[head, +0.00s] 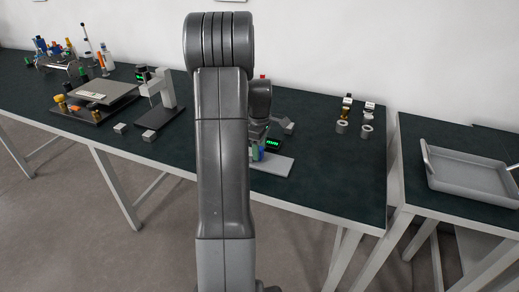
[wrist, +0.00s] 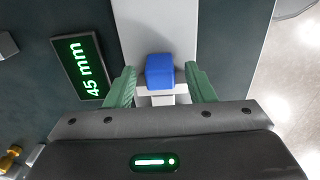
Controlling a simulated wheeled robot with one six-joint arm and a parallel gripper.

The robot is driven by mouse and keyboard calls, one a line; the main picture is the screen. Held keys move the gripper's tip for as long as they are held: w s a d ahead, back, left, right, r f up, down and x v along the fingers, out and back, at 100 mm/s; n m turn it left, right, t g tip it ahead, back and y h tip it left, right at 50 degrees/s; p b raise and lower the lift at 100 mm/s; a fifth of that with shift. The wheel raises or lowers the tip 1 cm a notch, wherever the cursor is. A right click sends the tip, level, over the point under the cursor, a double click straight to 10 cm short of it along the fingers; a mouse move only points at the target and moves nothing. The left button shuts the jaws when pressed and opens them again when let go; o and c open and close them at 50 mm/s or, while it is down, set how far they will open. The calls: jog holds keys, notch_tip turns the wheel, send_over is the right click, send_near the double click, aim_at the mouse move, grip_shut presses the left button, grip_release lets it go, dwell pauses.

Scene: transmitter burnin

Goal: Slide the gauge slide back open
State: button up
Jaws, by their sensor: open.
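The gauge slide shows in the wrist view as a blue block (wrist: 160,71) on a light grey rail (wrist: 158,25). My gripper (wrist: 160,82) is open, with one green finger on each side of the blue block. I see a small gap at each finger, and I cannot tell whether either touches. A green-lit display (wrist: 82,68) beside the rail reads 45 mm. In the head view my arm hides most of the gauge; part of its grey base (head: 276,166) and its display (head: 272,143) show to the right of my arm.
A stand with a green readout (head: 158,92) and a flat plate fixture (head: 97,94) stand to the left on the dark bench (head: 325,185). Small cylindrical parts (head: 342,127) stand at the right. A grey tray (head: 470,172) sits on the separate right table.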

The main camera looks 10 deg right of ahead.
jog(key=shift+f, duration=0.25)
grip_shut()
jog(key=shift+s+d, duration=0.5)
jog(key=shift+d, duration=0.2)
jog(key=shift+s+d, duration=0.45)
jog(key=shift+d, duration=0.25)
grip_release()
jog(key=shift+d, duration=0.1)
